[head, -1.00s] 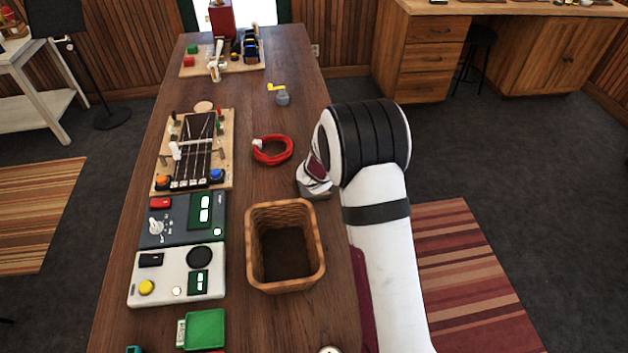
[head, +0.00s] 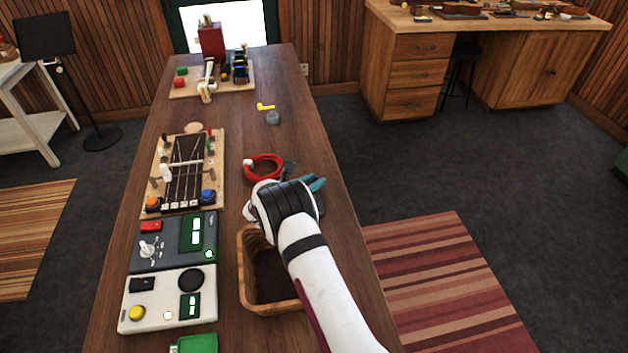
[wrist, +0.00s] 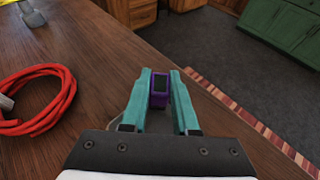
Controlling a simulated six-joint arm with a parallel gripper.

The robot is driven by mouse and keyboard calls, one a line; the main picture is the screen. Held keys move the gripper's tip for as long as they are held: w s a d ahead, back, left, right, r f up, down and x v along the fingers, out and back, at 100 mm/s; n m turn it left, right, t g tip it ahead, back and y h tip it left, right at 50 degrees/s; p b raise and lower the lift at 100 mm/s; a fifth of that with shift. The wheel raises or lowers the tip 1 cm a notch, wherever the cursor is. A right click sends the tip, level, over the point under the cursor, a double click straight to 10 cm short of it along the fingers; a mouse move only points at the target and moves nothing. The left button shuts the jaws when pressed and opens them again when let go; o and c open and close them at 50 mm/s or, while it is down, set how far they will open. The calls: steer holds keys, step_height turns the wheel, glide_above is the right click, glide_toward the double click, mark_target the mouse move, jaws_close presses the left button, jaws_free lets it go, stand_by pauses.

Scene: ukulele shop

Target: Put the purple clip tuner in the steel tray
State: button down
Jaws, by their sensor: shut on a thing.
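The purple clip tuner (wrist: 159,99) has a dark screen and sits between the teal fingers of my gripper (wrist: 160,76) in the wrist view. My gripper is shut on it and holds it over the wooden table. In the head view my gripper (head: 316,184) is at the table's right side, just right of the red cable coil. The tuner is hidden there. A small grey patch shows beside my wrist in the head view, mostly covered by my arm. I cannot tell whether it is the steel tray.
The red cable coil (head: 263,167) lies left of my gripper, also in the wrist view (wrist: 37,100). A fretboard rig (head: 185,172) and pedals fill the table's left side.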

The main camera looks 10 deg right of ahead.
steer(key=shift+f, duration=0.1)
steer(key=c, duration=0.7)
jaws_free()
steer(key=shift+f, duration=0.1)
